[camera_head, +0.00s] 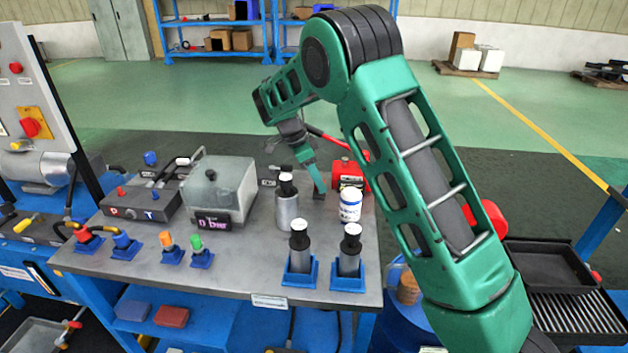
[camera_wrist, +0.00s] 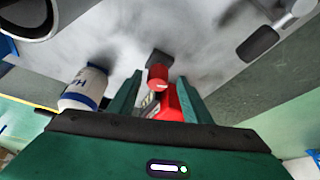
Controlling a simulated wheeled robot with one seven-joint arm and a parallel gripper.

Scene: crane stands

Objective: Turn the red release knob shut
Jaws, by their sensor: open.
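The red release knob (camera_wrist: 158,77) shows as a small red cylinder in the wrist view, in front of a larger red body (camera_wrist: 168,105). My gripper (camera_wrist: 160,75) is open, with one green finger on each side of the knob; I cannot tell whether either touches it. In the head view, the red pump body (camera_head: 349,174) stands near the back right of the grey bench, with a red lever above it. My gripper (camera_head: 318,188) is low beside its left side. The knob cannot be made out there, so its turn position is unclear.
A white labelled jar (camera_head: 350,206) stands in front of the pump, and shows in the wrist view (camera_wrist: 87,88). A grey cylinder (camera_head: 287,205) stands left of my gripper. Two more cylinders in blue holders (camera_head: 300,274) line the front of the bench (camera_head: 245,265).

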